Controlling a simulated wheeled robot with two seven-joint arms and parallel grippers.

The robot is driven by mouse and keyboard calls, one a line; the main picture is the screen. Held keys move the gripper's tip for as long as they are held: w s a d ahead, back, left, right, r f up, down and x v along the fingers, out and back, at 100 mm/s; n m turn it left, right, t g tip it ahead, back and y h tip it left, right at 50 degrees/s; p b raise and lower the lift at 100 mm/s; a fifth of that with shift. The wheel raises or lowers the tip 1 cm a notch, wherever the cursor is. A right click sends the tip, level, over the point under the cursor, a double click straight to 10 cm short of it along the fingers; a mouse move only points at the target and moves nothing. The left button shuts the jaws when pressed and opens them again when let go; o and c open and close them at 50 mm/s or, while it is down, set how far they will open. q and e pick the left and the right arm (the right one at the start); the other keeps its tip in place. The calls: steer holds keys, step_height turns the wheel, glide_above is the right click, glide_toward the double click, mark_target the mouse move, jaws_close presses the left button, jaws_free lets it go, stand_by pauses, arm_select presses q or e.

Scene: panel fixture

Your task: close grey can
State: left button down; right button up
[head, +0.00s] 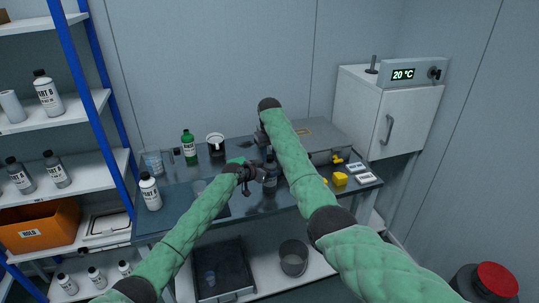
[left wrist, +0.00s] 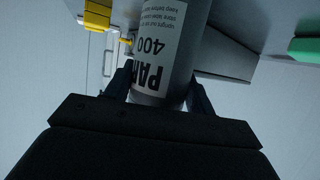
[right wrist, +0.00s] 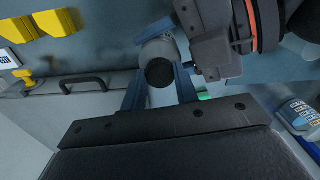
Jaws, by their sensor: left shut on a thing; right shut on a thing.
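My left gripper (head: 260,174) is shut on the can's side. In the right wrist view the can (right wrist: 158,50) shows with its round black cap (right wrist: 160,72) toward the camera. My right gripper (right wrist: 160,85) has its fingers either side of the cap, from above. Whether the cap is fully seated cannot be told.
A green bottle (head: 189,146), a black container (head: 216,145) and a white bottle (head: 150,192) stand on the bench's left. Yellow blocks (head: 340,179) and a grey case (head: 318,137) are on the right. A cabinet (head: 387,112) stands at the back right.

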steer(key=m, duration=0.2)
steer(key=shift+m, duration=0.4)
steer(key=o, duration=1.2)
steer(key=shift+c, duration=0.2)
step_height(320, 180, up, 12)
arm_select(q)
steer(key=shift+c, duration=2.2)
jaws_free()
arm_select(e)
steer(key=shift+w, duration=0.1)
steer(key=shift+f, duration=0.1)
